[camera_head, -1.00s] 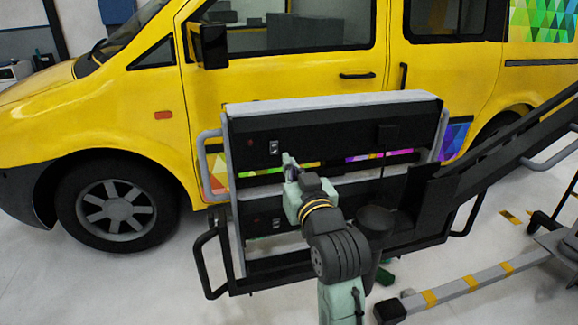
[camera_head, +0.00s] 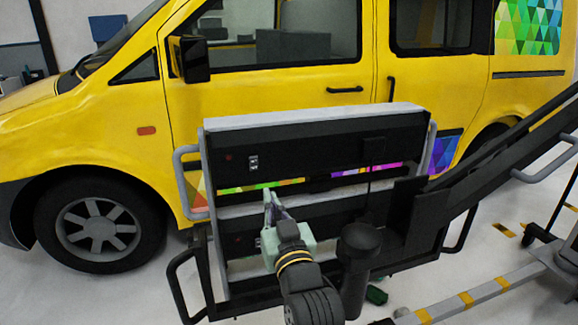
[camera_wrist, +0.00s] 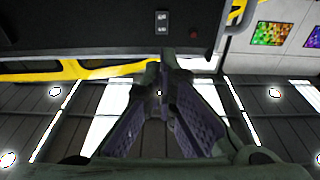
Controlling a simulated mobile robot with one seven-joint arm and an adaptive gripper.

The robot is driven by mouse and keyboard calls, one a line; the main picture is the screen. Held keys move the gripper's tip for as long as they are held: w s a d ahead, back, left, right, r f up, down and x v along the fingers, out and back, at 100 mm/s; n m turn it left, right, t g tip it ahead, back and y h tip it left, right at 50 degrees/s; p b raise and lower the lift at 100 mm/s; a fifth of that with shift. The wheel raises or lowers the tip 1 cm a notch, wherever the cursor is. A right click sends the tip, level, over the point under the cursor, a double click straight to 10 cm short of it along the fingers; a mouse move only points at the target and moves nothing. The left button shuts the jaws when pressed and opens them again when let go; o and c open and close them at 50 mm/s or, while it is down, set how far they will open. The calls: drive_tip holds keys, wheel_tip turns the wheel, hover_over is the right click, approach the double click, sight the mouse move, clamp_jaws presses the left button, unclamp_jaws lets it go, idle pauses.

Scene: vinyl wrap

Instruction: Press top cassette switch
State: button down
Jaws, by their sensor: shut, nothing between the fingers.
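The top cassette (camera_head: 310,149) is a long black panel on the rack in front of the yellow van. Its switch (camera_head: 253,163) is a small pale plate with dark rockers near the panel's left end. The switch also shows in the wrist view (camera_wrist: 162,22), at the top centre. My gripper (camera_head: 270,196) is shut and empty, below the switch and slightly to its right in the head view. In the wrist view my gripper (camera_wrist: 165,68) points up toward the panel, apart from the switch. A lower black cassette (camera_head: 335,215) is partly hidden behind my arm.
A red light (camera_head: 229,157) sits left of the switch. A grey side handle (camera_head: 185,180) and a black frame handle (camera_head: 185,290) stick out at the rack's left. A dark round-topped post (camera_head: 360,240) stands right of my arm. The yellow van (camera_head: 270,95) stands behind.

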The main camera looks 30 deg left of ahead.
drive_tip(key=shift+f, duration=0.15)
drive_tip(key=shift+s, duration=0.1)
drive_tip(key=p, duration=0.4)
approach(254, 158)
drive_tip(key=x, duration=0.6)
drive_tip(key=shift+w+a, duration=0.35)
drive_tip(key=shift+w, duration=0.05)
